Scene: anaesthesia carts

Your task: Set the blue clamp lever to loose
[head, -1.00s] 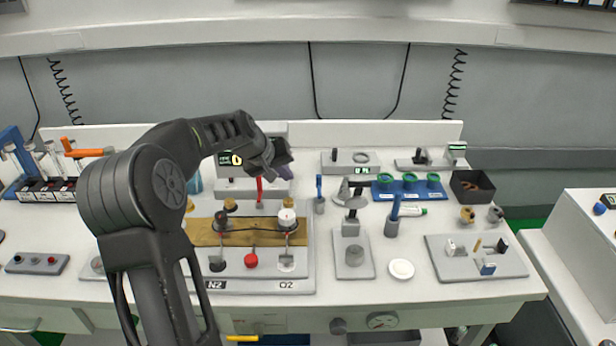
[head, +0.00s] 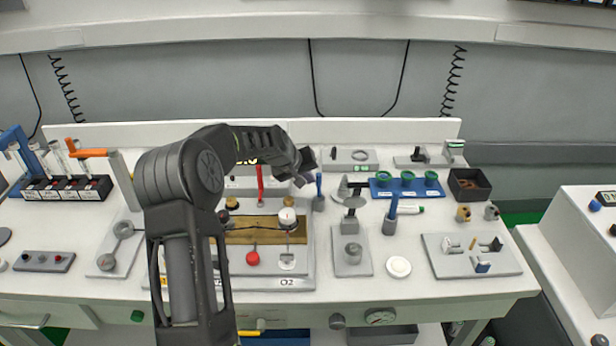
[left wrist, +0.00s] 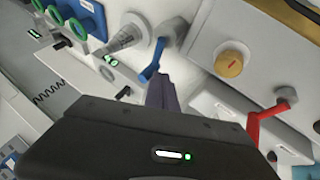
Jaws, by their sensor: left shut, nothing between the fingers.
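The blue clamp lever (head: 319,184) stands on a small grey post on the bench, just right of my left gripper in the head view. In the left wrist view the blue lever (left wrist: 152,62) points from its grey post toward my fingers. My left gripper (head: 307,180) is shut and empty. Its dark purple fingers (left wrist: 163,92) are close to the lever's free end in the left wrist view; I cannot tell whether they touch it. My right gripper is not in view.
A red lever (head: 260,182) stands left of my gripper. A brass-coloured plate (head: 262,236) with knobs lies below. A grey cone (left wrist: 125,38) and a blue rack with green rings (head: 384,194) are close on the right. Another blue-handled piece (head: 392,208) stands further right.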

